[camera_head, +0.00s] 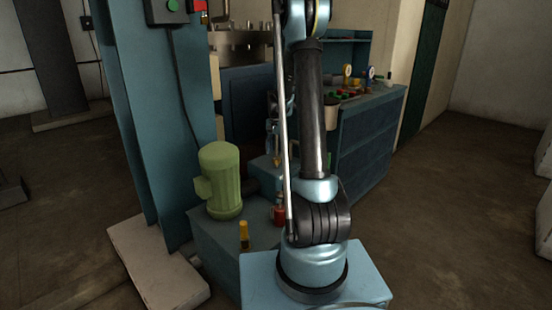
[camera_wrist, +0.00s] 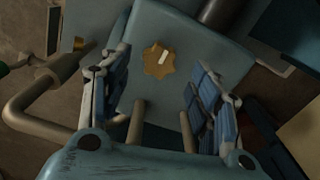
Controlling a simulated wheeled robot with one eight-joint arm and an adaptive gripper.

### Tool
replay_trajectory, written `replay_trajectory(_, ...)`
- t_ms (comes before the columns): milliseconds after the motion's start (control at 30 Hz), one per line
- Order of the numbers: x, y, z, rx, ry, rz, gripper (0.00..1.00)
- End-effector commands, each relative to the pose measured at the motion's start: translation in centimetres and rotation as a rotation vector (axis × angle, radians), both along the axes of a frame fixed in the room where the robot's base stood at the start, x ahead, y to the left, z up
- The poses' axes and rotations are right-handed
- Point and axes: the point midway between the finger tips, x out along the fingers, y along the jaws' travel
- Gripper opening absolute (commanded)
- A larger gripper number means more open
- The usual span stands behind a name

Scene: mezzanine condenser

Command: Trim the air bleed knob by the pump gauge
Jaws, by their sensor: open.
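In the wrist view a brass, lobed knob (camera_wrist: 158,60) with a white pointer mark sits on the face of a blue-grey housing (camera_wrist: 185,28). My gripper (camera_wrist: 163,85) is open, its two blue-padded fingers standing left and right of the knob's line with a gap between them. The knob shows between and beyond the fingertips; nothing is held. Whether the fingers are level with the knob I cannot tell. In the head view my arm hides the gripper and the knob. No gauge beside the knob can be made out in the wrist view.
A bent metal pipe (camera_wrist: 38,122) with a brass fitting runs left of the fingers. In the head view a green motor (camera_head: 221,180) stands on a blue-grey base beside a tall blue column (camera_head: 150,110). A blue workbench (camera_head: 368,140) stands behind. Floor at right is clear.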

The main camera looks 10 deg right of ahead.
Motion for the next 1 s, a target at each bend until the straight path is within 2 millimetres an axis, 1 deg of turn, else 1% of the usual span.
replay_trajectory(33,0.0,0.0,1.1,0.0,0.0,0.0,0.57)
replay_trajectory(200,0.0,0.0,4.3,0.0,0.0,0.0,0.57)
replay_trajectory(400,0.1,0.0,7.0,0.0,0.0,0.0,0.57)
replay_trajectory(600,0.1,0.0,8.1,0.0,0.0,0.0,0.57)
replay_trajectory(900,0.1,0.0,8.2,0.0,0.0,0.0,0.57)
replay_trajectory(1000,-0.2,0.0,8.4,0.0,-0.001,0.004,0.57)
